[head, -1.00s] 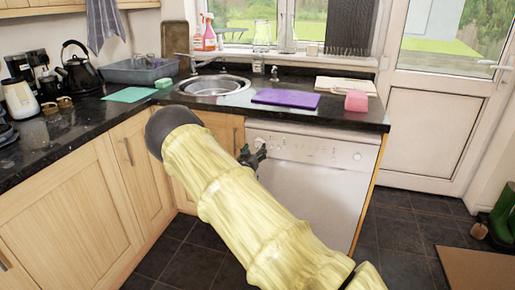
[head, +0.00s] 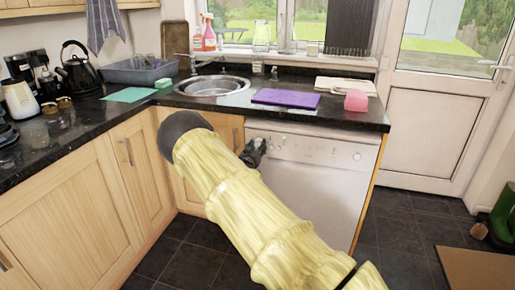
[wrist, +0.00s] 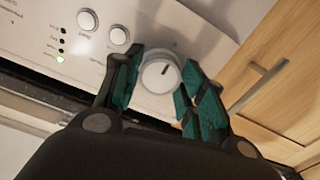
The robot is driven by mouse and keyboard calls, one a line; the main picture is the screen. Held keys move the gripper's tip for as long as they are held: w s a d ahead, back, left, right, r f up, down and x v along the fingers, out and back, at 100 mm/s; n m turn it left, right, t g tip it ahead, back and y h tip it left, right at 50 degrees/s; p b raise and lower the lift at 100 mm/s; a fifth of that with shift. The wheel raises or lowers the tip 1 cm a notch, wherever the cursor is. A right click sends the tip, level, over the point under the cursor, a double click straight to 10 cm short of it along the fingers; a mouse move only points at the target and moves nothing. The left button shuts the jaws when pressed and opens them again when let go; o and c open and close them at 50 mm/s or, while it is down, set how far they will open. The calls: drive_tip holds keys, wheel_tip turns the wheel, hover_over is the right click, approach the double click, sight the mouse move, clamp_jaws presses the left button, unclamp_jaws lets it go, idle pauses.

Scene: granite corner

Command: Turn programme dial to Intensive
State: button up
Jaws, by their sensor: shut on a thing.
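The programme dial (wrist: 160,75) is a round white knob with a dark pointer mark on its face, on the dishwasher's control panel. In the wrist view my gripper (wrist: 161,72) has its teal-padded fingers on either side of the dial, shut on it. In the head view my gripper (head: 256,150) is at the upper left of the white dishwasher (head: 310,190), and the dial is hidden there. Beside the dial, a column of indicator lights (wrist: 61,47) has one lit green. The labels are too small to read surely.
Two round buttons (wrist: 87,20) sit beside the dial on the panel. A wooden cupboard door (wrist: 275,85) with a bar handle is close beside the gripper. The black worktop (head: 230,105) overhangs above, with a purple board (head: 286,98) on it. Dark floor lies clear in front.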

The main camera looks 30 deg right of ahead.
drive_tip(key=shift+m, duration=0.3)
drive_tip(key=m+b, duration=0.2)
drive_tip(key=m, duration=0.2)
drive_tip(key=shift+f+m+b, duration=0.1)
drive_tip(key=shift+m+b, duration=0.2)
drive_tip(key=shift+m, duration=0.1)
drive_tip(key=m+b, duration=0.2)
drive_tip(key=m, duration=0.2)
drive_tip(key=shift+m+b, duration=0.5)
drive_tip(key=shift+m, duration=0.7)
drive_tip(key=o, duration=1)
drive_tip(key=shift+o, duration=0.2)
drive_tip(key=shift+a, duration=0.1)
